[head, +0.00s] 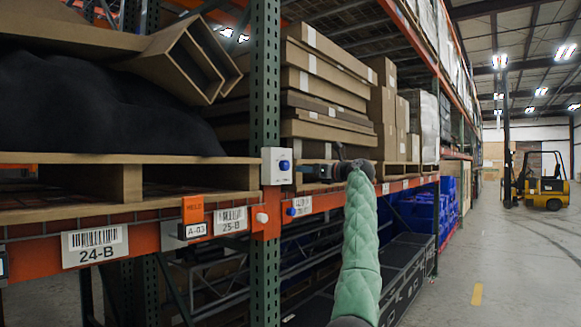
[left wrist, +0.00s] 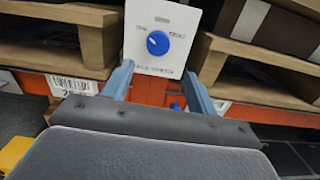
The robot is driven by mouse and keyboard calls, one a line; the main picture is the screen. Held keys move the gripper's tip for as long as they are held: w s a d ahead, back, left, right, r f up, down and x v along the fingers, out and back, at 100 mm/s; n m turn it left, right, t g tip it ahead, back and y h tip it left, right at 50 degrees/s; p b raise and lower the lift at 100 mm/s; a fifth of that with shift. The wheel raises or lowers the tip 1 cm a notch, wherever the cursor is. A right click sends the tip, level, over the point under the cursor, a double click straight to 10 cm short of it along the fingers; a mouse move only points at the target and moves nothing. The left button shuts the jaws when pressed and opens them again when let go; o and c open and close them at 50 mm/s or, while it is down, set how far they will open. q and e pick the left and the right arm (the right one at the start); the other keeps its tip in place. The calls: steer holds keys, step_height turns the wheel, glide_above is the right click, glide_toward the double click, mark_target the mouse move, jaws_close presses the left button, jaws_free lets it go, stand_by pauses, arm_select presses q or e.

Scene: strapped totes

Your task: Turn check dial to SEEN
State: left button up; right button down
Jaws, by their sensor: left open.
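The check dial is a round blue knob (left wrist: 158,43) on a white panel (left wrist: 178,18), fixed to the rack upright. Its white pointer mark aims to the upper left, toward the left one of two small labels; the lettering is too small to read surely. In the head view, the dial (head: 285,165) faces right on its white box (head: 270,158). My left gripper (head: 303,172) is just right of it. In the left wrist view, my left gripper (left wrist: 158,72) is open, its fingers either side of the panel's lower part, the dial ahead and apart from them. My right gripper is not in view.
Loaded pallets stand on both sides of the green upright (head: 265,80). A forklift (head: 540,185) stands far off across open floor.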

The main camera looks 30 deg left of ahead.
mark_target(287, 166)
arm_select(q)
steer(key=shift+n+h, duration=0.3)
steer(key=a+p, duration=0.2)
steer(key=a, duration=0.1)
steer(key=a+r+p, duration=0.1)
steer(key=a, duration=0.2)
steer(key=shift+w+a+r+p, duration=0.1)
steer(key=shift+a+r+p, duration=0.1)
steer(key=shift+a+p, duration=0.2)
steer(key=shift+a+f, duration=0.15)
steer(key=shift+a, duration=0.4)
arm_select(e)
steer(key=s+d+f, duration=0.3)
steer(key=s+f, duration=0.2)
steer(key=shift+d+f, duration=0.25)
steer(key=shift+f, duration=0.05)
arm_select(q)
steer(key=c, duration=1)
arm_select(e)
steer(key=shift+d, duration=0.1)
